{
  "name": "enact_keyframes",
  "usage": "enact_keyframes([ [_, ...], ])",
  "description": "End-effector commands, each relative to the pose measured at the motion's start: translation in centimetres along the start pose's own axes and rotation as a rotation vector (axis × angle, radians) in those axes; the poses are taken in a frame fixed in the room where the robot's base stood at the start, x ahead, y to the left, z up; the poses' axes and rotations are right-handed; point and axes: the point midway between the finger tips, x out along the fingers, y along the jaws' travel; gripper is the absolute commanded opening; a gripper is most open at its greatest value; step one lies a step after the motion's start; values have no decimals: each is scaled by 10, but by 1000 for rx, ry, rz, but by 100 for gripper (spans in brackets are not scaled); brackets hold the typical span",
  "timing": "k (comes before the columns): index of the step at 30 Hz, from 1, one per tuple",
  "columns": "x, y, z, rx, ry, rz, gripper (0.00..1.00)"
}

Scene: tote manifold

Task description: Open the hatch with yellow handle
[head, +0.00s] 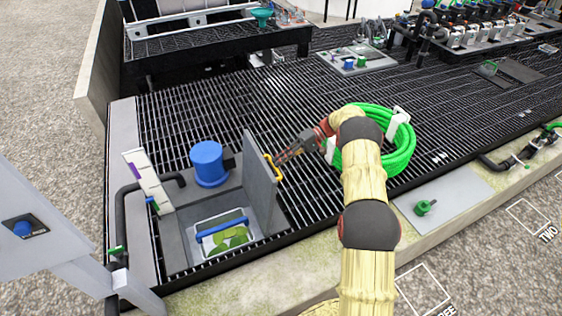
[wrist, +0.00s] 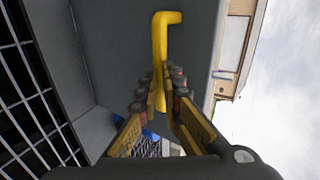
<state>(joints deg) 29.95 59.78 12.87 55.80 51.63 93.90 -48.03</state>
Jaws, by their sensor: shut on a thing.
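The hatch (head: 261,186) is a grey panel that stands roughly upright at the right side of a square opening in the grated floor. Its yellow handle (head: 276,167) is on the panel's right face near the top. In the wrist view the yellow handle (wrist: 159,45) runs down from a bent upper end against the grey hatch panel (wrist: 115,60). My gripper (head: 284,157) reaches in from the right at the handle. In the wrist view my gripper's fingers (wrist: 161,85) are closed around the handle's lower part, which they partly hide.
Inside the opening lies a clear tote (head: 213,245) with a blue bar and green contents. A blue cylinder (head: 207,163) stands behind the opening. A coiled green hose (head: 400,150) lies behind my arm. Open grating (head: 250,95) spreads behind the hatch.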

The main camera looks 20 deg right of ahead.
Motion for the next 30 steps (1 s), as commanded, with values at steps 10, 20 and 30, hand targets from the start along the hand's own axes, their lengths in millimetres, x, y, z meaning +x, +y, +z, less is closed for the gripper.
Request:
enact_keyframes([
  [10,20,22,9,26,-19,4,29],
  [20,18,22,9,29,-16,5,30],
  [30,16,22,9,30,-15,5,29],
])
